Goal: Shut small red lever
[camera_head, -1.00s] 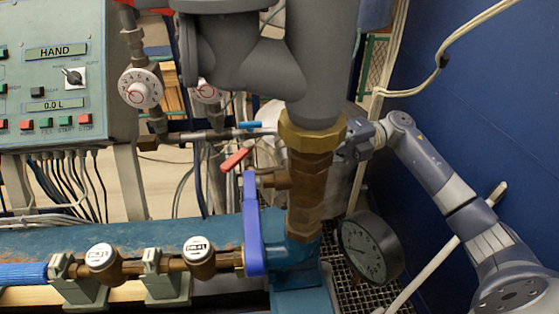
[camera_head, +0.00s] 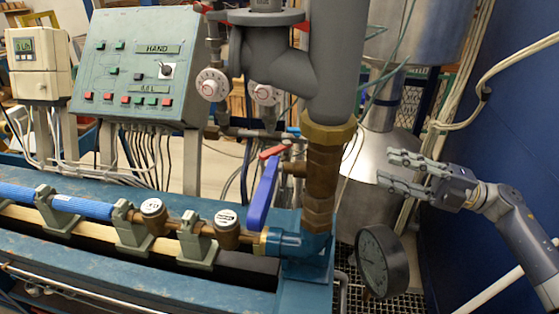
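The small red lever (camera_head: 272,152) sits on a brass side fitting (camera_head: 294,169) left of the thick vertical pipe, its handle sloping down to the left. A large blue lever (camera_head: 262,192) stands just below it, and a small blue lever (camera_head: 294,130) shows above it. My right gripper (camera_head: 384,168) is to the right of the brass pipe, with its fingers pointing left. Its two fingers are apart with nothing between them. In the picture the brass pipe lies between it and the red lever. My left gripper is out of view.
The vertical brass pipe (camera_head: 320,180) and a black round gauge (camera_head: 382,262) stand near my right arm. A steel tank (camera_head: 375,185) is behind. A blue wall (camera_head: 500,130) bounds the right. Two small meters sit on the horizontal pipe at left, below a control panel (camera_head: 140,65).

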